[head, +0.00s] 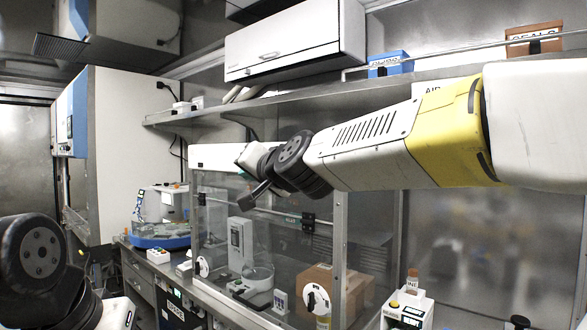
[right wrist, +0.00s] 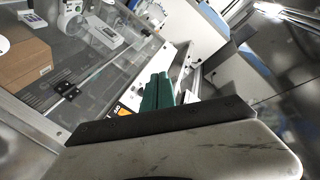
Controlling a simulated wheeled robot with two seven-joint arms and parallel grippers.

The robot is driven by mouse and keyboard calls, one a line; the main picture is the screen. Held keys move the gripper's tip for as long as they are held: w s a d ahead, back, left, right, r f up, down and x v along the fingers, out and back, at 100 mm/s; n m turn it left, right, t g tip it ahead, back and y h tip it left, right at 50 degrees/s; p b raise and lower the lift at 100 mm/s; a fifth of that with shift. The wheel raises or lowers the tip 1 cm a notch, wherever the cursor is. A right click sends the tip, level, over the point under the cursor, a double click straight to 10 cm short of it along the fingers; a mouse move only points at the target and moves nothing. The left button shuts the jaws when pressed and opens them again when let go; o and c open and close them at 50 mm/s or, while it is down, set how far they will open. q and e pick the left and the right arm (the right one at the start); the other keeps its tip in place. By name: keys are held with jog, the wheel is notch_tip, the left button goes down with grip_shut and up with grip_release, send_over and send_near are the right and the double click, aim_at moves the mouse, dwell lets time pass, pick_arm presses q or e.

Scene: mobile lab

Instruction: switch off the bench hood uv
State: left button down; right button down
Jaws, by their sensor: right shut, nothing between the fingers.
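The bench hood (head: 342,240) is a clear-walled enclosure with a white header panel (head: 215,157) along its top. My right arm reaches in from the right across the top of the hood. My right gripper (head: 247,201) is in front of the header, partly hidden by its wrist. In the right wrist view its green fingers (right wrist: 155,92) are together and empty, close to a white strip. An orange-edged label (right wrist: 122,110) with dark print shows beside the fingers. The UV switch and its state cannot be made out. My left gripper is outside the view.
A brown box (head: 314,285) and a balance-like device (head: 240,245) sit inside the hood. A shelf (head: 300,105) runs above my right arm. A white device (head: 408,305) stands right of the hood, and a blue-based machine (head: 160,238) stands left.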

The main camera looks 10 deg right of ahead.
jog(key=w+d+r+m+t+h, duration=0.4)
jog(key=w+r+m+h, duration=0.5)
jog(key=r+m+h, duration=0.4)
notch_tip(320, 180, down, 10)
jog(key=s+d+m+g+h, duration=0.2)
jog(key=s+m+g+h, duration=0.1)
jog(key=m+g, duration=0.7)
jog(key=shift+f+m+h, duration=0.15)
jog(key=shift+m+h, duration=0.45)
jog(key=shift+h, duration=0.1)
jog(key=shift+d, duration=0.1)
jog(key=x, duration=1.4)
